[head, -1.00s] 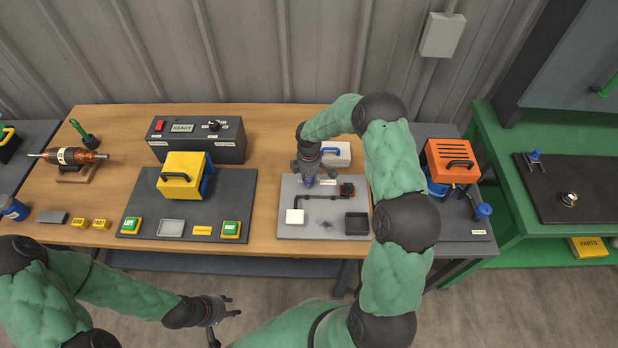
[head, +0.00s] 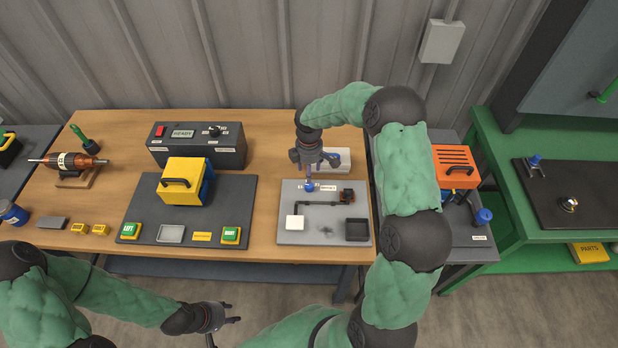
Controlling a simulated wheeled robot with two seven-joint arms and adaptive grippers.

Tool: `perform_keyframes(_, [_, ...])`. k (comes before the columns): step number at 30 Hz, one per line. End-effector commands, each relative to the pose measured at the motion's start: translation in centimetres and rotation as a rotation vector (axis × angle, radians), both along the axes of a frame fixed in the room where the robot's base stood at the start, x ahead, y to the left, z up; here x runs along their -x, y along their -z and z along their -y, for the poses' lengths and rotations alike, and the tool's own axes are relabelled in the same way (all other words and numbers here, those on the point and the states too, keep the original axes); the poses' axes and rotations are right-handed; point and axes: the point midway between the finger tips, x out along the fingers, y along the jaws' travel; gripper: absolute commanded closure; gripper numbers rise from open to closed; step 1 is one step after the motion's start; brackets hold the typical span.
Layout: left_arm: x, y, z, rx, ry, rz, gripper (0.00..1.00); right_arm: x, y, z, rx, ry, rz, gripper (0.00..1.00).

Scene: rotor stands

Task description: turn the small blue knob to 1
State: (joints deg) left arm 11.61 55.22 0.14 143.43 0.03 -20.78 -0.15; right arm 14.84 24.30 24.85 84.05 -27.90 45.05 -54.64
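The small blue knob (head: 309,186) sits on the grey board (head: 290,236), near its back edge, with a white label beside it. Its markings are too small to read, so I cannot tell its setting. My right gripper (head: 314,166) hangs just above and behind the knob, with its fingers spread and nothing between them. It looks clear of the knob. My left gripper (head: 231,312) is open and empty in front of the table, far from the board.
The board also holds a white square (head: 295,222), a dark pipe and a black tray (head: 357,230). A white box (head: 335,160) is behind the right gripper. A yellow-covered unit (head: 183,180) stands left, an orange-topped one (head: 455,160) right.

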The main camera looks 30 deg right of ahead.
Motion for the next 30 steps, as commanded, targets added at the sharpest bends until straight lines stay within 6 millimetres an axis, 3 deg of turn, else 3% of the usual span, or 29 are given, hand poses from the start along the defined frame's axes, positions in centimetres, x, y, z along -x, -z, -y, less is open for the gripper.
perform_keyframes(7, [0.0,0.0,0.0,0.0,0.0,0.0,0.6,0.0,-2.9,0.0,0.001,0.0,0.001,0.45])
perform_keyframes(26, [0.0,0.0,0.0,0.0,0.0,0.0,0.6,0.0,-3.4,0.0,0.0,0.0,0.0,0.45])
perform_keyframes(30, [0.0,-1.2,0.0,0.0,0.0,0.0,0.6,0.0,-4.5,0.0,0.0,0.0,0.0,0.45])
